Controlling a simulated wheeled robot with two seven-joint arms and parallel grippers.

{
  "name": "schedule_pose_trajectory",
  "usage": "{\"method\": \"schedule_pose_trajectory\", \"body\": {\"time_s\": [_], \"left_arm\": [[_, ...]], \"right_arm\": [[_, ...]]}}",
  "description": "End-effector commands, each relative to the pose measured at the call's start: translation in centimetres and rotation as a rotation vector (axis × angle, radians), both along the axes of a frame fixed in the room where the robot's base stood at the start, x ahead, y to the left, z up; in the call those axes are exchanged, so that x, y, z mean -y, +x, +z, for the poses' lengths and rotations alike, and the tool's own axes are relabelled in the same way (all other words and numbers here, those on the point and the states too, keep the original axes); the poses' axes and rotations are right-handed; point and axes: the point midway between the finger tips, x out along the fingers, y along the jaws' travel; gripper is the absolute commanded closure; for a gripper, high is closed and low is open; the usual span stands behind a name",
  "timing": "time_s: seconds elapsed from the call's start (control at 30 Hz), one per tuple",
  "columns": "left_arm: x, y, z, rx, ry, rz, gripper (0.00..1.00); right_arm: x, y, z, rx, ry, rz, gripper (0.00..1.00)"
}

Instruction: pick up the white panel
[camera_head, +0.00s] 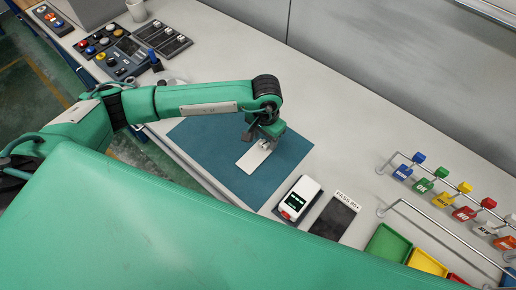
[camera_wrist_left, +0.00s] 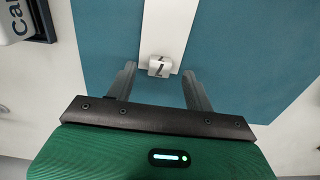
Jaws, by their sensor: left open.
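The white panel (camera_head: 249,160) is a flat rectangle lying on the blue-green mat (camera_head: 203,153). In the left wrist view the white panel (camera_wrist_left: 171,27) runs from the top edge towards the gripper. A small pale block with a dark mark (camera_wrist_left: 160,66) sits at its near end. My left gripper (camera_head: 264,145) is above the far end of the panel in the head view. In the left wrist view the left gripper's fingers (camera_wrist_left: 159,70) are apart, one on each side of the small block. No grip on it shows. My right gripper is not in view.
A white handheld device (camera_head: 301,196) and a dark flat pad (camera_head: 334,218) lie right of the mat. Racks with coloured tags (camera_head: 440,185) and trays (camera_head: 388,244) stand at the right. A button panel (camera_head: 98,41) is at the upper left.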

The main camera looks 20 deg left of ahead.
Motion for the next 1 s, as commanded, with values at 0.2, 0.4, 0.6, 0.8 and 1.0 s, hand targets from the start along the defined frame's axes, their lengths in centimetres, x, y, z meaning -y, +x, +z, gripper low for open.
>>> {"method": "schedule_pose_trajectory", "body": {"time_s": [0.2,0.4,0.6,0.8,1.0], "left_arm": [[0.0,-0.1,-2.0,-0.002,0.000,0.000,0.47],[0.0,0.0,-2.4,0.000,-0.001,-0.001,0.47],[0.0,0.0,-2.3,0.000,0.000,-0.001,0.75],[0.0,0.0,-2.3,0.000,-0.001,0.000,0.98],[0.0,0.0,-2.2,0.001,-0.001,0.000,0.98]], "right_arm": [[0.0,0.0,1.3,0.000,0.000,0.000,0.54],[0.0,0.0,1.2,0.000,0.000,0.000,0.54],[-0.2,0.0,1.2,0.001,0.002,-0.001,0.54],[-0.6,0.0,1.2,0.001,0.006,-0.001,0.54],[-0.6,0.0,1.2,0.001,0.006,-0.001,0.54]]}}
